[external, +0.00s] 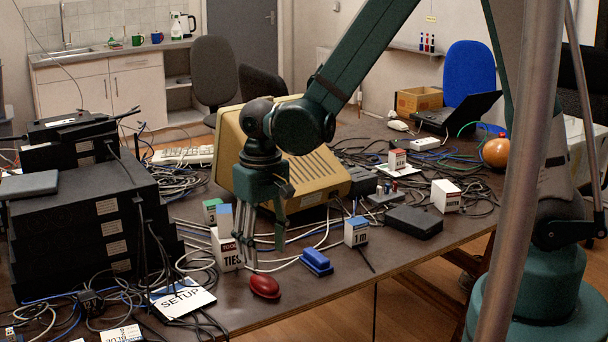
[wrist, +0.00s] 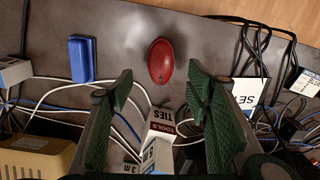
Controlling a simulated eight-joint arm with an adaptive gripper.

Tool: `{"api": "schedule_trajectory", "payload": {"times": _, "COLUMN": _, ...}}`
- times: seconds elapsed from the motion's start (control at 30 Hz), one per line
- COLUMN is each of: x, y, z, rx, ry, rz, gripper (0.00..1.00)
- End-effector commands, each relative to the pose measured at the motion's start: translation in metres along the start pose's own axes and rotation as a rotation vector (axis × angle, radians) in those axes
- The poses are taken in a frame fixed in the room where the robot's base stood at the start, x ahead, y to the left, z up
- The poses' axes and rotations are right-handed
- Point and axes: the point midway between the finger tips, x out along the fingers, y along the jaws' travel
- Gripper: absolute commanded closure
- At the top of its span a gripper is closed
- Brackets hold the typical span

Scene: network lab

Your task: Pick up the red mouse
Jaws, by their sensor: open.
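The red mouse (external: 264,286) lies on the dark table near its front edge. In the wrist view the red mouse (wrist: 161,61) is on bare table, ahead of the fingertips and roughly centred between them. My gripper (external: 262,258) hangs above the table just behind and above the mouse in the external view. In the wrist view my gripper (wrist: 160,85) has its two green-padded fingers wide apart, with nothing held between them. The mouse is fully visible in the wrist view and apart from the fingers.
A blue stapler-like block (external: 317,261) lies right of the mouse. Small boxes, including a TIES box (external: 224,250), stand behind. A SETUP card (external: 182,299) and tangled cables lie left. A beige monitor (external: 325,170) stands behind the gripper. The table's front edge (external: 330,290) is close.

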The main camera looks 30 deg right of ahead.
Motion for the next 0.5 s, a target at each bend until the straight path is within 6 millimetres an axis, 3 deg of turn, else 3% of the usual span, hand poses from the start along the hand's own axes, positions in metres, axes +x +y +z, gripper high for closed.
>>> {"api": "schedule_trajectory", "payload": {"times": 0.5, "x": 0.025, "y": 0.0, "z": 0.0, "rx": 0.0, "ry": 0.0, "rz": 0.0, "gripper": 0.51}}
